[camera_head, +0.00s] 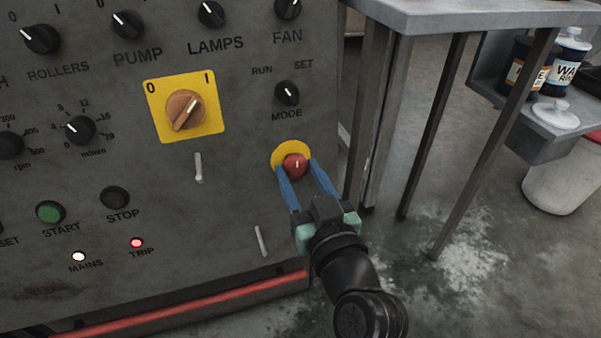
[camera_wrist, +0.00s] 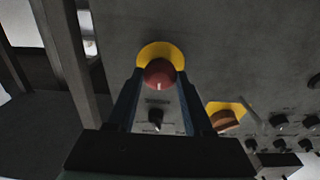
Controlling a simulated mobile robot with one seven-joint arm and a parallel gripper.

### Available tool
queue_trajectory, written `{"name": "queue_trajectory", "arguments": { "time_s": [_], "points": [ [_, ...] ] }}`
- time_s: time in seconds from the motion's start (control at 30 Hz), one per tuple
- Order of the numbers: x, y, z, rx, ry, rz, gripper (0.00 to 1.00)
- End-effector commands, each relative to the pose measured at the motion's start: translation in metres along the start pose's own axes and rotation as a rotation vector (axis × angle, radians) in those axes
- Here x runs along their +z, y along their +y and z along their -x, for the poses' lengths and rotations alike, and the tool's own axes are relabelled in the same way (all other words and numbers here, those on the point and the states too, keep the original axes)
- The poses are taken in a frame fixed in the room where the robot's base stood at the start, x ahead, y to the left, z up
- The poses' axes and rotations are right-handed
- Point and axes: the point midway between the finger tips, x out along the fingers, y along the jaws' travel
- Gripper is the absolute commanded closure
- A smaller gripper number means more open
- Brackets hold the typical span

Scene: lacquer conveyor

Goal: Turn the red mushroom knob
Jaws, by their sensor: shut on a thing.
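The red mushroom knob (camera_head: 295,166) sits on a round yellow backing plate (camera_head: 284,150) at the lower right of the grey control panel. A small pale mark shows on the knob's face. My gripper (camera_head: 296,174) reaches it from the lower right, with one blue finger on each side of the knob. In the wrist view the knob (camera_wrist: 160,73) lies between the two fingertips (camera_wrist: 159,78), with the yellow plate (camera_wrist: 160,52) behind it. My gripper is shut on the knob. The exact contact of the fingertips is hard to see.
The MODE knob (camera_head: 288,92) is just above, and the orange rotary switch (camera_head: 186,110) on its yellow square is to the left. A small metal handle (camera_head: 261,241) is at lower left of my gripper. A metal table (camera_head: 455,14) with legs stands close on the right.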

Motion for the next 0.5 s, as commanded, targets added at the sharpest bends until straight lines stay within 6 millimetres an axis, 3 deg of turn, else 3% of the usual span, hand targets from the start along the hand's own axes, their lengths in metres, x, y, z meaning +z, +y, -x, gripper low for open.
{"name": "queue_trajectory", "arguments": {
  "time_s": [0.5],
  "points": [
    [-0.0041, -0.0022, 0.0002, 0.055, -0.006, -0.306, 1.0]
  ]
}}
